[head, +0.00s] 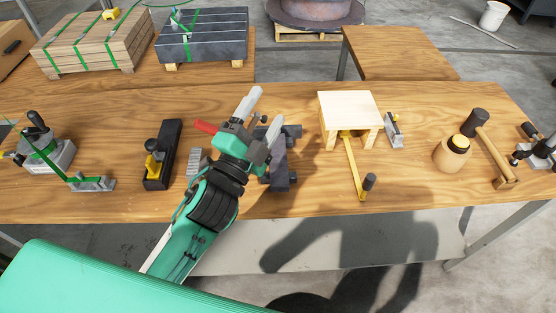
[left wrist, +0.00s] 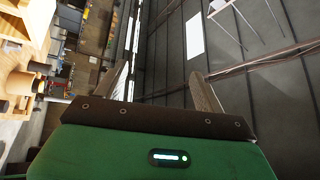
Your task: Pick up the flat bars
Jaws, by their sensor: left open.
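A strapped bundle of dark grey flat bars (head: 203,36) rests on wooden blocks at the back left in the head view, with green straps around it. My left gripper (head: 264,112) is above the front bench, nearer than the bundle and apart from it. Its two pale fingers are spread with nothing between them. In the left wrist view the fingers of my left gripper (left wrist: 160,72) are also apart and empty, and no bars show there. My right gripper is in neither view.
A dark metal fixture (head: 280,172) lies partly hidden behind my left gripper. A hand plane (head: 162,160), a small wooden stool (head: 350,108), a mallet (head: 483,135) and a wooden jar (head: 451,156) stand on the bench. Strapped timber (head: 88,45) sits left of the bundle.

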